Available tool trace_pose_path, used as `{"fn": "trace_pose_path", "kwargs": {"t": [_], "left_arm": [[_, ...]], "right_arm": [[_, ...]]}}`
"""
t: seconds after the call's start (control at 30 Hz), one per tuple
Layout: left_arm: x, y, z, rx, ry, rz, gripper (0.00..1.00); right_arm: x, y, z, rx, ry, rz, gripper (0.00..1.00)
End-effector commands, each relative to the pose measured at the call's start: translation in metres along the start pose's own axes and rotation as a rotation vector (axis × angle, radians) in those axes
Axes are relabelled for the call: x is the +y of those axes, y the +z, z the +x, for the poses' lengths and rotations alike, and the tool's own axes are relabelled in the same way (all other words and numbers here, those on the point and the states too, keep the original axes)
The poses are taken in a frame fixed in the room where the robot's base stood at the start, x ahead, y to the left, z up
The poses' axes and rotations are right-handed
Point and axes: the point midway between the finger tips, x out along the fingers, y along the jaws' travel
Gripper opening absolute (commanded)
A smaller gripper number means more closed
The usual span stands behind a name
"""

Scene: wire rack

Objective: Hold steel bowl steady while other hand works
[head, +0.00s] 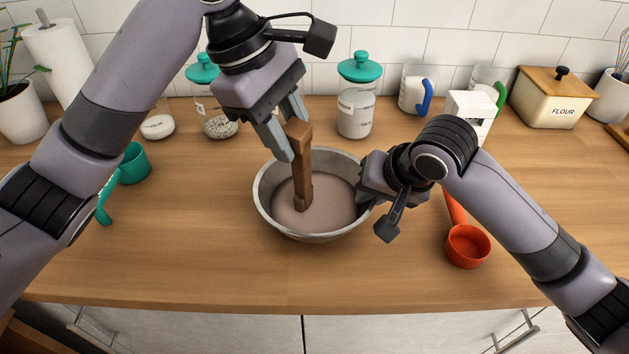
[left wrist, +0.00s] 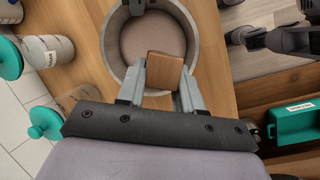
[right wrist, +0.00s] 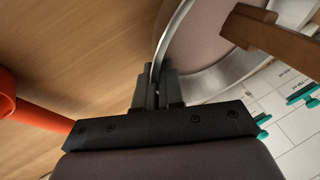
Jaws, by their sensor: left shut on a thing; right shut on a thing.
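A steel bowl (head: 267,213) stands on the wooden counter with a smooth pinkish-brown mixture (head: 325,208) in it. My left gripper (head: 287,133) is above the bowl, shut on the handle of a wooden spoon or spatula (head: 301,175). The tool stands nearly upright, its lower end in the mixture. The wooden handle also shows between the fingers in the left wrist view (left wrist: 165,72). My right gripper (right wrist: 158,85) is shut on the bowl's rim at its right side. In the head view its fingertips are hidden behind the wrist.
A red measuring cup (head: 468,246) lies right of the bowl and a green one (head: 133,163) at the left. Jars with teal lids (head: 360,67), glass measuring jugs (head: 416,90) and a flour tin (head: 548,100) stand along the back wall. The counter in front of the bowl is clear.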

Motion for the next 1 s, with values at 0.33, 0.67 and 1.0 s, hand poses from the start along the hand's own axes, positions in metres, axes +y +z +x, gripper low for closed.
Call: {"fn": "trace_pose_path", "kwargs": {"t": [0.33, 0.67, 1.0], "left_arm": [[0.005, 0.007, -0.001, 0.001, 0.001, 0.000, 0.06], [0.010, 0.014, -0.001, 0.001, 0.001, 0.000, 0.06], [0.012, 0.018, -0.001, 0.001, 0.000, 0.000, 0.06]], "right_arm": [[-0.001, -0.001, -0.001, 0.002, -0.002, 0.000, 0.00], [-0.001, -0.001, -0.001, 0.002, -0.002, 0.000, 0.00], [-0.001, -0.001, -0.001, 0.002, -0.002, 0.000, 0.00]]}}
